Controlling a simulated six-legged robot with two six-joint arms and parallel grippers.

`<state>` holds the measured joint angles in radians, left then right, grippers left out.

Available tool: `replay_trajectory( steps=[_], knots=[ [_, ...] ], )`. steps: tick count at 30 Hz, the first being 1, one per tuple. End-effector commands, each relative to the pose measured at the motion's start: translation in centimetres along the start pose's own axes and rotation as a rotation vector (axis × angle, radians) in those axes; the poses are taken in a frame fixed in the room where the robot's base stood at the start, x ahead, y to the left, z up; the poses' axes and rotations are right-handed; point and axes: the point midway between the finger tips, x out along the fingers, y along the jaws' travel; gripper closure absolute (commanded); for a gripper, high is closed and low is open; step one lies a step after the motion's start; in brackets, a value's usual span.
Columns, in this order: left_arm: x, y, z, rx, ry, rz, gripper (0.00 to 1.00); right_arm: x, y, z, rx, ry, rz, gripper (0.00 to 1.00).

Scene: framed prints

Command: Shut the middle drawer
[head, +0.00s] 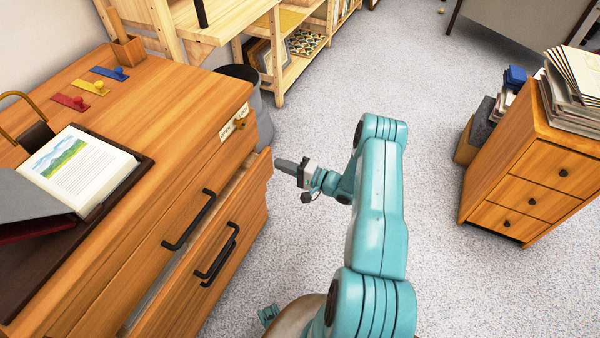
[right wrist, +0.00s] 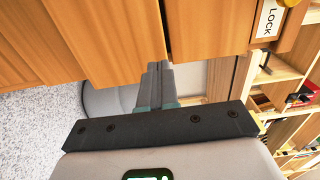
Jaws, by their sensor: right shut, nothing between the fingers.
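The wooden cabinet (head: 165,105) stands at the left. Its middle drawer (head: 185,290) is pulled out a little, with a gap behind the top of its front. Black bar handles (head: 217,253) show on the fronts, and the upper drawer's handle (head: 188,220) is above the gap. My right gripper (head: 277,162) is shut and empty, its tips close to the far end of the drawer front. In the right wrist view the shut fingers (right wrist: 158,70) point at the wood beside a dark seam; I cannot tell if they touch. My left gripper is not in view.
A grey bin (head: 262,105) stands behind. A small drawer unit (head: 530,190) is at right, with clear carpet between.

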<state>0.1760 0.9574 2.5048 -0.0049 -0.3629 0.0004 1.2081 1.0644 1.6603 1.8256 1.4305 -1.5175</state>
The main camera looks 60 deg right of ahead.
Motion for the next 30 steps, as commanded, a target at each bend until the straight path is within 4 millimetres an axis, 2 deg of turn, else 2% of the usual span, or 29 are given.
replay_trajectory(
  steps=[3, 7, 20, 23, 27, 30],
  knots=[
    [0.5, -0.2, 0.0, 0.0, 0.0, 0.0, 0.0, 2.0, 0.1, 0.1, 0.0, -0.002, -0.001, 1.0],
    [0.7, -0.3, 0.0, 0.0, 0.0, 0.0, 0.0, 3.1, 0.1, 0.0, -0.001, -0.001, -0.001, 1.0],
    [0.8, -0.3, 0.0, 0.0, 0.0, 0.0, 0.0, 3.6, 0.0, 0.0, 0.0, 0.0, 0.0, 1.0],
    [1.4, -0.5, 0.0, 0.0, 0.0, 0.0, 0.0, 4.8, 0.3, 0.0, -0.002, -0.003, 0.0, 1.0],
    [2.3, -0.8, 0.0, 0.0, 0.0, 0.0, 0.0, 7.3, 0.3, 0.0, -0.004, -0.004, -0.001, 1.0],
    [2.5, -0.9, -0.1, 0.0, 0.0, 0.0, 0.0, 8.3, 0.1, 0.0, -0.001, -0.001, -0.001, 1.0]
  ],
)
